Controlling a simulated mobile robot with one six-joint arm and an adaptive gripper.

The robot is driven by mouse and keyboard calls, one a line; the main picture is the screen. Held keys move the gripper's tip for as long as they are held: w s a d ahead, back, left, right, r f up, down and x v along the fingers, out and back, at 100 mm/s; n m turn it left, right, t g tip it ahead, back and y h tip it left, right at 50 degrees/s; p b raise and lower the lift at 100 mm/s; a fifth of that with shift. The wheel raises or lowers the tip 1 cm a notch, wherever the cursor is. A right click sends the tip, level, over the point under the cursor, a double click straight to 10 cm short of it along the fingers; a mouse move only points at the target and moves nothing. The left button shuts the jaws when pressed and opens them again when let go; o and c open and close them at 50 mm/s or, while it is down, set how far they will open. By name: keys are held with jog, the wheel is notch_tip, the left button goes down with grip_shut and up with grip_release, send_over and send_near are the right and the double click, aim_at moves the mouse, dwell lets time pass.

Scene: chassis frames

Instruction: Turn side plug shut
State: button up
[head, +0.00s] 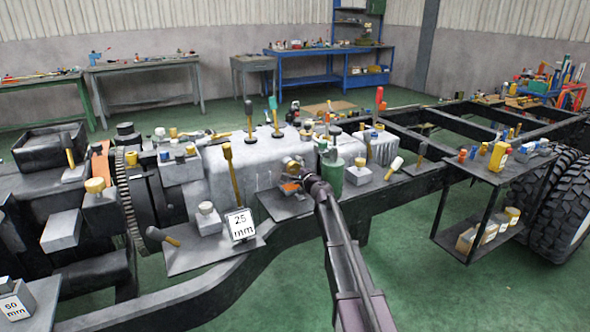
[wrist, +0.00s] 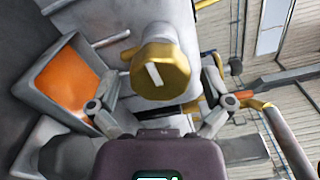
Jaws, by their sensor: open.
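A brass-yellow knob with a pale line across its face, which looks like the side plug (wrist: 161,72), is in the upper middle of the wrist view. It sits on a grey cylindrical stub. My gripper (wrist: 158,88) is open, with one finger to the left and one to the right of the plug. I see gaps between the fingers and the plug, and nothing is held. In the head view my gripper (head: 296,172) is at the near side of the grey gearbox housing (head: 262,165), where the plug is small and largely hidden by the gripper.
A grey tray with an orange inside (wrist: 70,75) is close to my left finger. A green cylinder (head: 331,172) stands right of my gripper in the head view. Green floor lies in front.

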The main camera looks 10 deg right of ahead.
jog(key=shift+s, duration=0.1)
jog(key=v, duration=1.1)
jog(key=shift+s, duration=0.35)
jog(key=shift+d, duration=0.1)
jog(key=s+a+f+n+g+y, duration=0.1)
jog(key=s+a+f+n+g, duration=0.45)
jog(key=s, duration=0.25)
jog(key=s+a+f+n+g+y, duration=0.1)
jog(key=s+a+f+n+g, duration=0.45)
jog(key=s+n, duration=0.2)
jog(key=s+d+f+n+g+h, duration=0.2)
jog(key=s+d+f+g+h, duration=0.15)
jog(key=s, duration=0.55)
jog(key=s+d+f+n+g+h, duration=0.3)
jog(key=s+f+h, duration=0.1)
jog(key=s, duration=0.5)
notch_tip(320, 180, up, 27)
jog(key=p, duration=2.6)
jog(key=shift+f+p, duration=0.15)
jog(key=shift+p, duration=0.2)
